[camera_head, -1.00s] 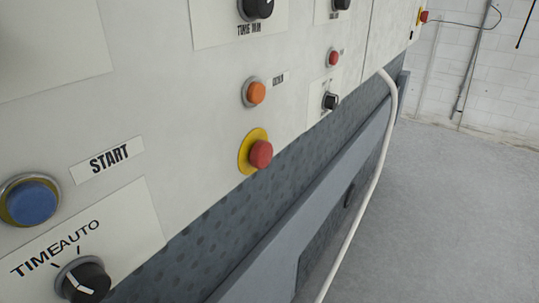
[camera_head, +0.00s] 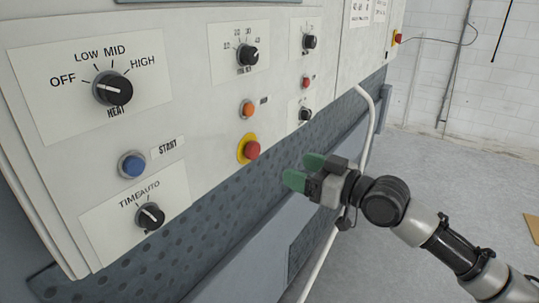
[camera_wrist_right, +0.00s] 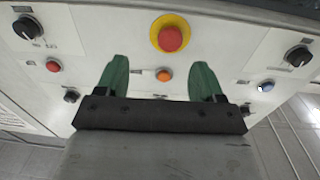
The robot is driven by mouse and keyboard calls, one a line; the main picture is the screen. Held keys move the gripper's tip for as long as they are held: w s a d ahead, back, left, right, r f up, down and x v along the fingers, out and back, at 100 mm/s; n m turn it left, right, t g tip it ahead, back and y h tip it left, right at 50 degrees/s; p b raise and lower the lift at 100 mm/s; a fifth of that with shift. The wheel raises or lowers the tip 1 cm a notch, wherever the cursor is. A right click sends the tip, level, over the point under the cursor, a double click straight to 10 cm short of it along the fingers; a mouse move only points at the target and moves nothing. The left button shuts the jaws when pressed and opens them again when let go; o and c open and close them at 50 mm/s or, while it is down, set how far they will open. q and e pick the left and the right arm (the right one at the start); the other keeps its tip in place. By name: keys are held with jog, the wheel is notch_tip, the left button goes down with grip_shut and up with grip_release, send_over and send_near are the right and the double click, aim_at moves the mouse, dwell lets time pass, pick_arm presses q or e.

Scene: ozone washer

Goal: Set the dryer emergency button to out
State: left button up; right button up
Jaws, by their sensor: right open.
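The red emergency button (camera_head: 252,149) sits on a yellow ring on the white dryer panel, below an orange button (camera_head: 248,109). In the right wrist view the red button (camera_wrist_right: 171,38) on its yellow ring is at the top middle, beyond my fingertips. My right gripper (camera_head: 304,173) has green fingers and is open and empty, to the right of the red button and apart from it in the head view. In the wrist view its fingers (camera_wrist_right: 162,76) stand wide apart on either side of the orange button (camera_wrist_right: 164,75). My left gripper is not in view.
A blue start button (camera_head: 131,164), a time knob (camera_head: 150,216) and a heat knob (camera_head: 113,88) are on the panel's left. A white hose (camera_head: 364,140) runs down behind my right arm. Open grey floor lies at right. Another red button (camera_head: 397,38) is far off.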

aim_at(256, 152)
jog(key=shift+n+g+y, duration=0.3)
jog(key=shift+g, duration=0.1)
jog(key=p+x, duration=0.1)
jog(key=x, duration=0.2)
jog(key=r+p+x, duration=0.1)
jog(key=x, duration=0.2)
jog(key=s+p+x, duration=0.1)
jog(key=p+x, duration=0.1)
jog(key=x, duration=0.1)
jog(key=shift+w+a+r, duration=0.1)
jog(key=shift+a+r, duration=0.3)
jog(key=shift+a, duration=0.25)
jog(key=shift+w+a+f, duration=0.1)
jog(key=shift+w+a, duration=0.25)
